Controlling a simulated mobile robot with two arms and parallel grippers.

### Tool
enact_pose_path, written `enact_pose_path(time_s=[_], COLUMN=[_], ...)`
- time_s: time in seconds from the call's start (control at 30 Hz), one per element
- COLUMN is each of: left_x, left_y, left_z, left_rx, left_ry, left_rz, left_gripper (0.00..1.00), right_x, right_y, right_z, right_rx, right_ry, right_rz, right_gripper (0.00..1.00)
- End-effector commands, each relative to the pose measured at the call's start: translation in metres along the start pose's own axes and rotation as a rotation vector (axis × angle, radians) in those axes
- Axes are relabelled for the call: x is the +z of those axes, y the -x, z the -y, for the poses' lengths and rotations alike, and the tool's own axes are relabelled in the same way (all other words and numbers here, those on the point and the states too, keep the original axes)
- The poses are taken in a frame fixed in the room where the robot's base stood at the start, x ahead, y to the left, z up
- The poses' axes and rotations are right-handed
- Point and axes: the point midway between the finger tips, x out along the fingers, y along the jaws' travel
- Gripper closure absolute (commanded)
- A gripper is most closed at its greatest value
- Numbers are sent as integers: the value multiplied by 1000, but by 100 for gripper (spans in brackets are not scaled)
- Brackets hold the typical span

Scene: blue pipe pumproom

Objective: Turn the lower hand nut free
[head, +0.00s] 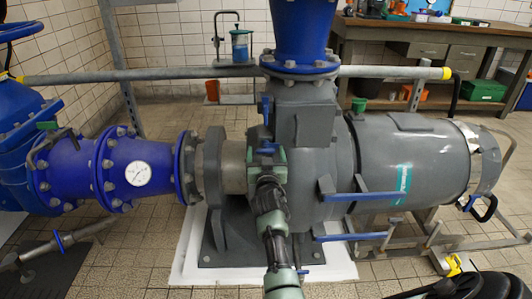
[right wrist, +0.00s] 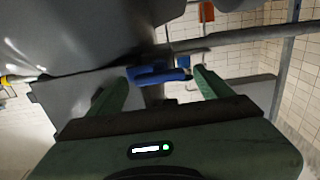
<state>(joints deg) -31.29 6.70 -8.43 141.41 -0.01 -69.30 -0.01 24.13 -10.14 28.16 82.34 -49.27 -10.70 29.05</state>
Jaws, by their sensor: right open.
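A blue wing-shaped part, which looks like the lower hand nut (head: 267,148), is on the front of the grey pump (head: 320,170). In the right wrist view, a blue part (right wrist: 150,75) lies between and just beyond my finger ends. Another blue part (head: 266,104) stands above it on the pump. My right gripper (head: 266,156) is open, its green fingers pointing at the pump front, and it hides part of the nut's surroundings. It also shows in the right wrist view (right wrist: 160,88) with a finger either side of the blue part. I cannot tell whether they touch. My left gripper is out of view.
A blue pipe section with a white gauge (head: 138,173) joins the pump on the left. Two blue bars (head: 355,196) stick out to the right of my arm. A grey rail (head: 150,75) runs behind. A workbench (head: 430,40) stands at the back right.

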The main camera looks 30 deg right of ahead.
Motion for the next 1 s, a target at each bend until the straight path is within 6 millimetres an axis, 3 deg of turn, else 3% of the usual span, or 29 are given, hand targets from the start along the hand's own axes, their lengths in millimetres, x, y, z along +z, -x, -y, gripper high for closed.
enact_pose_path(time_s=[0.03,0.27,0.67,1.0], left_x=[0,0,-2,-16], left_y=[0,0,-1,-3], left_z=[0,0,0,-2], left_rx=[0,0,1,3], left_ry=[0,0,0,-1], left_rz=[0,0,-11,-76], left_gripper=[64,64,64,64], right_x=[0,0,0,0], right_y=[0,0,0,0], right_z=[0,0,0,1], right_rx=[0,0,-1,-1], right_ry=[0,0,79,349], right_rz=[0,0,0,-1], right_gripper=[20,82,82,82])
